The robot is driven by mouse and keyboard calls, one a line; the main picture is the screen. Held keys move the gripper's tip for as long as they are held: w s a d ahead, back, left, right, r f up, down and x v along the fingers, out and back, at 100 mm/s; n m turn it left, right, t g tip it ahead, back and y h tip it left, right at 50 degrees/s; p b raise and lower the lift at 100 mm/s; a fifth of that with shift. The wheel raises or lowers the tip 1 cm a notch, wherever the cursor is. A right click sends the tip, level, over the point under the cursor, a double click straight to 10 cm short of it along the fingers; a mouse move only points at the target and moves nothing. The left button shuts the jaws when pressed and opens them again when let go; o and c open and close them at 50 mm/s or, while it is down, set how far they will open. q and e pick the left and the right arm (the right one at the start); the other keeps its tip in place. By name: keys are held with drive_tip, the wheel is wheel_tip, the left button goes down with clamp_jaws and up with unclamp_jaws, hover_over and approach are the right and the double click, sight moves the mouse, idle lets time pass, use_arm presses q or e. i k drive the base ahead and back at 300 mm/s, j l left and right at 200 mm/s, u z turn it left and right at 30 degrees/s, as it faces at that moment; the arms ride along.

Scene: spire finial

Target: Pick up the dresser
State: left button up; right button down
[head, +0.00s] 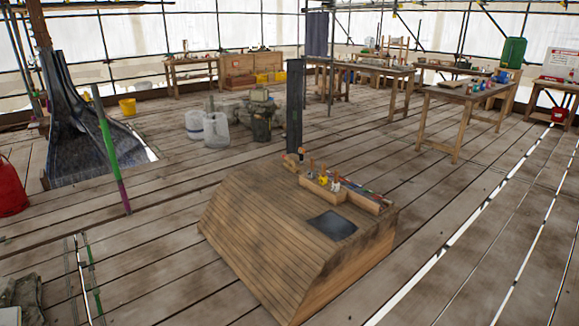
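No piece of drawer furniture shows in the head view. If the dresser is a hand tool, I cannot tell for sure which item it is. A small wooden tool-like piece (292,158) lies at the back edge of the sloped wooden plank box (262,215), beside a tool tray (345,196). The tray holds several small handled tools and bottles, too small to tell apart. A dark flat plate (332,225) lies on the box top in front of the tray. Neither of my grippers is in view.
A dark upright post (294,105) stands behind the box. White jugs (214,130) and a lead-clad spire base (85,140) stand at left. Workbenches (465,98) line the back. A red container (10,187) is at far left. Plank floor around the box is mostly clear.

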sight(290, 164)
drive_tip(key=i+j+u, duration=0.4)
drive_tip(key=i, duration=0.35)
drive_tip(key=i+j+u, duration=0.2)
drive_tip(key=i+u, duration=0.25)
drive_tip(key=i, duration=0.3)
drive_tip(key=i+l+u, duration=0.15)
drive_tip(key=i+u, duration=0.25)
drive_tip(key=i, duration=2.15)
drive_tip(key=i+z, duration=0.15)
drive_tip(key=i, duration=0.45)
drive_tip(key=i+j+z, duration=0.1)
drive_tip(key=i, duration=0.45)
drive_tip(key=i+j+z, duration=0.15)
drive_tip(key=i, duration=0.4)
drive_tip(key=i+l+z, duration=0.2)
drive_tip(key=i+z, duration=0.55)
drive_tip(key=i, duration=0.25)
drive_tip(key=i+z, duration=0.4)
drive_tip(key=i, duration=0.15)
drive_tip(key=i+j+z, duration=0.35)
drive_tip(key=i+l, duration=0.05)
drive_tip(key=i, duration=0.1)
